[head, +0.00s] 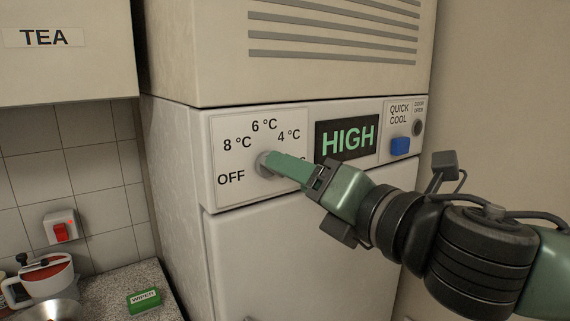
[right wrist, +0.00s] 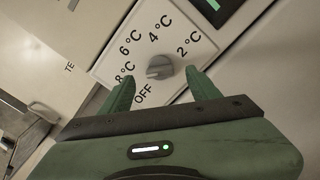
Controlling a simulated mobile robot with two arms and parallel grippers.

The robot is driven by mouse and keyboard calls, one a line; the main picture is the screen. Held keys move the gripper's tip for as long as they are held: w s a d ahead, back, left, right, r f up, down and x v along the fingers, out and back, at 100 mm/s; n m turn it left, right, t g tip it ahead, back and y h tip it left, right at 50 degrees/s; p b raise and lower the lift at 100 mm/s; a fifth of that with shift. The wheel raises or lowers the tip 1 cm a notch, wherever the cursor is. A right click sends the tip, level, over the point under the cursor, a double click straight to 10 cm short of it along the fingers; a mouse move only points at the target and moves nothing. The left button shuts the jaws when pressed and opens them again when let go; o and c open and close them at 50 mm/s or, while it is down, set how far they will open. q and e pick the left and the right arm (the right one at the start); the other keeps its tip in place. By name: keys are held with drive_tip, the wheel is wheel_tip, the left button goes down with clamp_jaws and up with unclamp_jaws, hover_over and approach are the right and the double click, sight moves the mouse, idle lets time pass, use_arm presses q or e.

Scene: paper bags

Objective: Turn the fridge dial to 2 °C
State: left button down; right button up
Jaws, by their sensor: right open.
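The grey fridge dial (head: 263,164) sits on the white control panel (head: 222,158), ringed by OFF, 8 °C, 6 °C and 4 °C marks. In the head view my right gripper hides the 2 °C mark, which shows in the right wrist view. My right gripper (head: 277,163) reaches in from the right, its fingers at the dial. In the right wrist view its fingers (right wrist: 160,78) are apart, one on each side of the dial (right wrist: 159,67); I cannot tell whether they touch it. The dial's exact setting is unclear. The display (head: 347,138) reads HIGH. My left gripper is out of view.
A blue button (head: 400,147) under QUICK COOL and a small round door-open control (head: 417,128) are right of the display. A TEA cupboard (head: 70,70) hangs at left. Below are a red wall switch (head: 61,232), a pot (head: 48,281) and a green wipes pack (head: 144,300).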

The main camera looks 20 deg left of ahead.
sight(261, 167)
drive_tip(key=shift+p+x, duration=0.35)
drive_tip(key=shift+x, duration=1.55)
clamp_jaws()
